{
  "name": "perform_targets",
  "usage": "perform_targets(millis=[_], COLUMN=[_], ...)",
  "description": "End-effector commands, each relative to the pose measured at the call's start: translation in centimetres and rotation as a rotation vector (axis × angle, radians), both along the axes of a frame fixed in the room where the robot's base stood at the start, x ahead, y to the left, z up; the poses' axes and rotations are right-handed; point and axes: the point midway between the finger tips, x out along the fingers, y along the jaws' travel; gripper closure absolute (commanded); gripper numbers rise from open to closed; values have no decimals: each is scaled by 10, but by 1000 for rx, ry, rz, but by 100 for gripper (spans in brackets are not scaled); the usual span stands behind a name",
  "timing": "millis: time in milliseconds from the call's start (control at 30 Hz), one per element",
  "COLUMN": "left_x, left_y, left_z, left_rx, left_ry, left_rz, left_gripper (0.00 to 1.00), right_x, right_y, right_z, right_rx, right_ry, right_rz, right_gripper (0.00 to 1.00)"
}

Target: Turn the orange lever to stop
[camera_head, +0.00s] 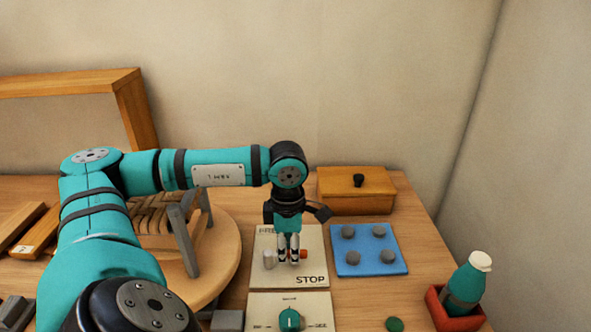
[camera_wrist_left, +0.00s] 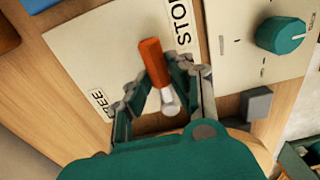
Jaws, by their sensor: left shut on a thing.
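The orange lever (camera_head: 303,254) is on a cream panel (camera_head: 316,268) on the table. In the left wrist view the orange lever (camera_wrist_left: 152,62) has a pale rounded end (camera_wrist_left: 168,102). Its orange end is nearer the STOP label (camera_wrist_left: 183,22) than the FREE label (camera_wrist_left: 102,103). My left gripper (camera_head: 289,259) points down at the panel, its fingers shut around the lever's middle and hiding part of it. In the left wrist view my left gripper (camera_wrist_left: 157,82) has a finger on each side of the lever. My right gripper is not in view.
A second panel with a green knob (camera_head: 289,319) lies in front. A blue board (camera_head: 368,262) with several grey knobs is to the right, behind it a wooden box (camera_head: 356,192). A bottle (camera_head: 467,282) stands in a red holder (camera_head: 436,310).

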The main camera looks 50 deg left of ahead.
Motion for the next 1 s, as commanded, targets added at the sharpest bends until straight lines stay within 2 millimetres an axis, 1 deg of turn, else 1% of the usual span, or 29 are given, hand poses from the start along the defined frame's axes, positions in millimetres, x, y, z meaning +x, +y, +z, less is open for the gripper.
perform_targets(millis=[367, 400, 567, 600, 767, 867, 967, 1000], left_x=[1, 1, 0, 0, 0, 0, 0, 1], left_y=[1, 1, 1, 1, 0, 0, 0, 0], left_z=[2, 2, 2, 1, 1, 2, 10, 15], left_rx=[1, 1, 1, 0, 1, 0, 0, 0], left_ry=[-6, -6, -5, -4, -2, -1, -4, -5], left_rz=[-8, -7, -6, -6, -5, -5, -5, -5], left_gripper=[100, 79, 58, 57, 57, 57, 57, 57], right_x=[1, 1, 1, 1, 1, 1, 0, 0], right_y=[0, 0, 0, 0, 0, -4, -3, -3], right_z=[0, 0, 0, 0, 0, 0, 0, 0], right_rx=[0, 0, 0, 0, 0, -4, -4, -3], right_ry=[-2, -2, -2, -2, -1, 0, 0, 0], right_rz=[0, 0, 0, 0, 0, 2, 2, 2], right_gripper=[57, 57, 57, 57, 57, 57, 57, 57])
